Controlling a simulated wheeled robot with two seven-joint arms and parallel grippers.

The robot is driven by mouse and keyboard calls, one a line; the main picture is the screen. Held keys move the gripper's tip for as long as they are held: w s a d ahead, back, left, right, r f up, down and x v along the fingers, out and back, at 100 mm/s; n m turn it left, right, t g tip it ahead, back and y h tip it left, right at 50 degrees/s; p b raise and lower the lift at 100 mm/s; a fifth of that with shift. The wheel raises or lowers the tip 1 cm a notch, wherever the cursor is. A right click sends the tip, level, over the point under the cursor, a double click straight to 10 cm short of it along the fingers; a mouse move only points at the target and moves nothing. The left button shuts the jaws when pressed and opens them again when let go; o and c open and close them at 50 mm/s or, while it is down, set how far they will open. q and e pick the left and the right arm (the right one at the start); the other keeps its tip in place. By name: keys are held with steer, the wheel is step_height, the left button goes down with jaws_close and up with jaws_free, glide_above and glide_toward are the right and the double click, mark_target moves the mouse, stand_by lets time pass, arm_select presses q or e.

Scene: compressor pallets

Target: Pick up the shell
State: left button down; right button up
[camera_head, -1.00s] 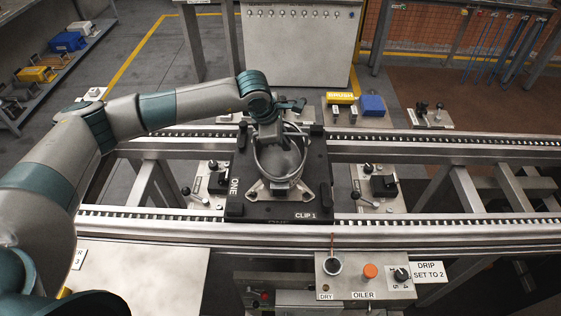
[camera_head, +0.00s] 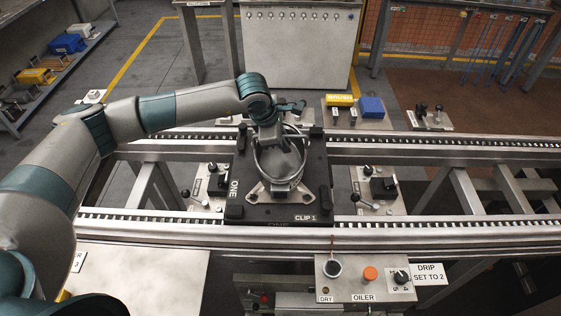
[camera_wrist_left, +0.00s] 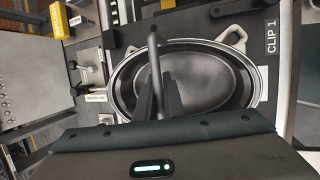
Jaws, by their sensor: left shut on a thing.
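The shell (camera_head: 284,166) is a grey, open, oval metal cup with feet at its base. It sits upright on the dark pallet (camera_head: 285,212) marked ONE and CLIP 1. The fingers hide part of the rim. Whether the feet are clear of the pallet cannot be told. My right gripper is out of view.
The pallet rests on a roller conveyor (camera_head: 440,152). Small clamp stations with levers (camera_head: 377,188) stand on both sides. An oiler box (camera_head: 365,279) is in front. A yellow brush block (camera_head: 339,99) and a blue block (camera_head: 372,106) lie behind.

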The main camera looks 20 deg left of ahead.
arm_select(q)
steer(key=shift+w+r, duration=0.1)
steer(key=shift+r, duration=0.15)
steer(key=shift+r+b, duration=0.8)
steer(key=shift+r, duration=0.25)
steer(key=d+r+b, duration=0.1)
steer(key=s+d+r+b, duration=0.1)
steer(key=d+r, duration=0.1)
steer(key=d+r+b, duration=0.1)
steer(key=d, duration=0.1)
steer(key=shift+s+r, duration=0.25)
steer(key=shift+s, duration=0.15)
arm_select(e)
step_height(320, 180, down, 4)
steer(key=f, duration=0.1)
arm_select(q)
steer(key=s+d+r+b, duration=0.2)
steer(key=d+r, duration=0.2)
steer(key=d, duration=0.1)
steer(key=shift+s+d, duration=0.3)
steer(key=shift+d, duration=0.1)
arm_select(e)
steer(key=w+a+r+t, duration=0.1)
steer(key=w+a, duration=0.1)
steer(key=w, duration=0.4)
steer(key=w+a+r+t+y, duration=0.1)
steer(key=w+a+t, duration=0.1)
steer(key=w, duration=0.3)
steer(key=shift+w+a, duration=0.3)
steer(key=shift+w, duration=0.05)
